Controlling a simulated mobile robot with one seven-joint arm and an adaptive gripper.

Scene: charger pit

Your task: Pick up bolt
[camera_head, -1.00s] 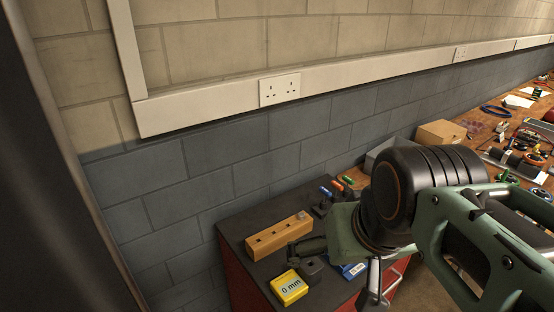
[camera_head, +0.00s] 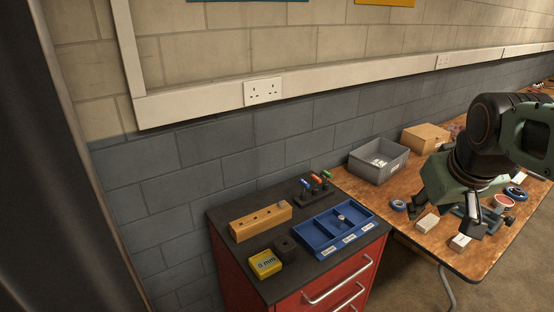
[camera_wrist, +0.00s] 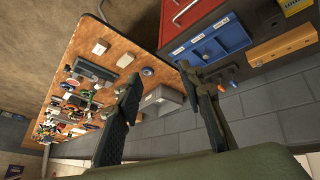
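A small metallic piece that may be the bolt (camera_head: 341,218) sits in a compartment at the back right of the blue divided tray (camera_head: 322,250); it is too small to tell for sure. The tray lies on the dark top of the red cabinet and also shows in the wrist view (camera_wrist: 236,36). My gripper (camera_head: 442,222) is in the air to the right of the tray, over the wooden bench side in the head view. In the wrist view my gripper (camera_wrist: 160,76) has its fingers wide apart with nothing between them.
Beside the tray are a wooden block with holes (camera_head: 260,221), a yellow 0 mm gauge (camera_head: 265,264), a dark round piece (camera_head: 286,248) and a rack of coloured-handled tools (camera_head: 316,187). A grey bin (camera_head: 378,162) and cluttered wooden bench (camera_head: 440,240) stand right of the red cabinet (camera_head: 330,288).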

